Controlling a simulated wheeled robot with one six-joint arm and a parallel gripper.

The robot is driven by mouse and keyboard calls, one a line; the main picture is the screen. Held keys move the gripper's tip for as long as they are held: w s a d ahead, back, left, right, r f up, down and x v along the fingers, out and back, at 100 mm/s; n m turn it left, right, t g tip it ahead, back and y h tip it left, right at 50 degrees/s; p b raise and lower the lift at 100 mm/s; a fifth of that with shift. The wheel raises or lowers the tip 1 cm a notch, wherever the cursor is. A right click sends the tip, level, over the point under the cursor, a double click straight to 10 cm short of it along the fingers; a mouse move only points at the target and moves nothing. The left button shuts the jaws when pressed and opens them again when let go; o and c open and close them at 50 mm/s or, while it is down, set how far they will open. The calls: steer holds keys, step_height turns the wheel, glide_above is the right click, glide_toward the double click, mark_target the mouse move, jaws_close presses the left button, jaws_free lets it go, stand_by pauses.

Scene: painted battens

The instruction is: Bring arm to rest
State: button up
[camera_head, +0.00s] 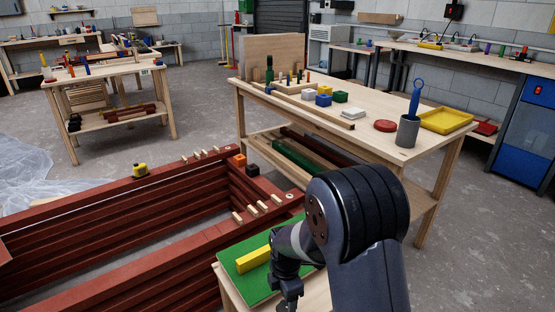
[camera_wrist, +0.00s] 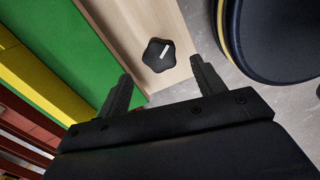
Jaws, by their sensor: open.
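My arm reaches forward from the bottom of the head view, bent at a large dark joint. My gripper (camera_wrist: 160,68) shows in the wrist view with its two black fingers spread apart and nothing between them. In the head view its end (camera_head: 290,299) hangs low over the right part of a small wooden stand, cut by the bottom edge. A yellow batten (camera_head: 253,258) lies on the stand's green mat (camera_head: 243,285), left of my gripper. In the wrist view the yellow batten (camera_wrist: 35,75) and green mat (camera_wrist: 72,40) are at the left.
A black knob (camera_wrist: 158,55) sits on pale wood beyond the fingertips. Red stacked battens (camera_head: 110,215) form a frame at the left, with small wooden pegs on top. A workbench (camera_head: 375,105) with blocks, a grey cup (camera_head: 408,131) and a yellow tray (camera_head: 446,120) stands behind my arm.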

mark_target(285, 307)
step_height(285, 307, down, 6)
steer(key=shift+r+b, duration=0.1)
steer(key=shift+b, duration=0.7)
steer(key=shift+r+m, duration=0.25)
steer(key=shift+m, duration=0.55)
steer(key=m+b, duration=0.2)
steer(key=m, duration=0.2)
steer(key=shift+m, duration=0.3)
steer(key=m+b, duration=0.4)
steer(key=m, duration=0.2)
steer(key=shift+m, duration=0.4)
step_height(285, 307, up, 10)
steer(key=p, duration=0.4)
